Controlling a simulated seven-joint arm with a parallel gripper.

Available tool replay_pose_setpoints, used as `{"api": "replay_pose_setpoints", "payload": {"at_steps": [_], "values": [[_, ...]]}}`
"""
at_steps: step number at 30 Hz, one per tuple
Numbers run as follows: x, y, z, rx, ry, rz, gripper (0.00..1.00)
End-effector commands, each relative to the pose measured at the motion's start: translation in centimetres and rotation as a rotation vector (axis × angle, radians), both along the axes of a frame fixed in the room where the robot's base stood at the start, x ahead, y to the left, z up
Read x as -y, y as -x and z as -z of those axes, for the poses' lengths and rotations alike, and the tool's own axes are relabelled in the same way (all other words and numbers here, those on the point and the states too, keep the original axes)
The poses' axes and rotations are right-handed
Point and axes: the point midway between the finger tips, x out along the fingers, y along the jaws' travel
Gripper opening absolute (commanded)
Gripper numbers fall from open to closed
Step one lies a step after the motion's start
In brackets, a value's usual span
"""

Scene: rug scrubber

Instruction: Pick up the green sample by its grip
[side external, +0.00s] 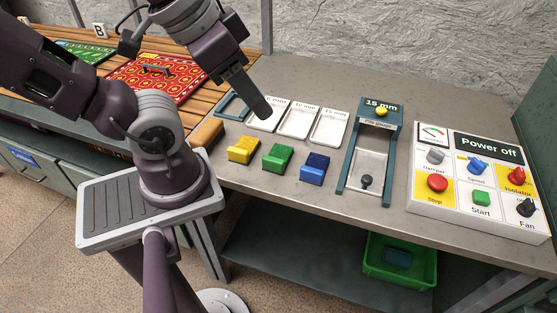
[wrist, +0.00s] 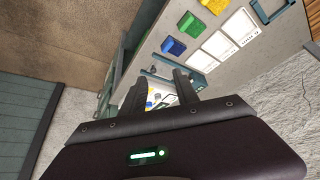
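The green sample (side external: 277,159) sits on the bench between the yellow sample (side external: 243,150) and the blue sample (side external: 314,169). A raised part shows on its top. In the wrist view the green sample (wrist: 189,23) is near the top edge, beyond the fingers, with the blue sample (wrist: 173,46) below it and the yellow sample (wrist: 214,5) above. My gripper (side external: 263,110) is raised, behind and a little left of the green sample in the side view. In the wrist view my gripper (wrist: 160,84) has its two fingers apart with nothing between them.
Three white trays (side external: 298,122) lie behind the samples. A teal gauge (side external: 381,115) marked 15 mm stands right of them. A control panel (side external: 479,150) reading "Power off" is at the right. A red patterned rug (side external: 158,83) lies at the left. A green bin (side external: 401,268) is below.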

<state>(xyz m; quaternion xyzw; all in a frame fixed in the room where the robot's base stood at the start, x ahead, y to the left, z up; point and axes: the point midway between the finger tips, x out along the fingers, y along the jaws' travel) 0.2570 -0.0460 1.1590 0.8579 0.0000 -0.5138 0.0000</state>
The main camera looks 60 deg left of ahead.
Motion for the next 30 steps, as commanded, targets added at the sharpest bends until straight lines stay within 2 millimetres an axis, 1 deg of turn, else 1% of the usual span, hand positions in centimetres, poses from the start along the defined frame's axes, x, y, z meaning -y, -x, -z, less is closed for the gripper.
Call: {"api": "replay_pose_setpoints", "payload": {"at_steps": [1, 2, 3, 9, 11, 14, 16, 17, 18, 20, 21, 24, 25, 27, 30], "values": [[0.0, 0.0, 0.0, 0.000, 0.000, 0.000, 0.36], [0.0, 0.0, 0.0, 0.000, 0.000, 0.000, 0.40], [0.0, 0.0, 0.0, 0.000, 0.000, 0.000, 0.42], [0.0, 0.0, 0.0, -0.001, -0.002, 0.000, 0.42], [-0.4, -0.4, 0.4, -0.021, -0.034, 0.000, 0.42], [-2.6, -2.1, 2.5, -0.139, -0.187, 0.026, 0.42], [-4.9, -3.6, 5.1, -0.280, -0.311, 0.101, 0.42], [-5.9, -4.2, 6.3, -0.341, -0.348, 0.152, 0.42], [-7.1, -4.8, 7.9, -0.416, -0.376, 0.228, 0.42], [-8.4, -5.6, 10.5, -0.499, -0.379, 0.355, 0.42], [-9.0, -6.0, 12.0, -0.531, -0.362, 0.440, 0.42], [-9.5, -6.9, 15.2, -0.540, -0.287, 0.620, 0.42], [-9.5, -7.2, 15.8, -0.529, -0.264, 0.661, 0.42], [-9.4, -7.7, 16.8, -0.498, -0.224, 0.730, 0.42], [-9.2, -8.0, 17.8, -0.468, -0.197, 0.778, 0.42]]}}
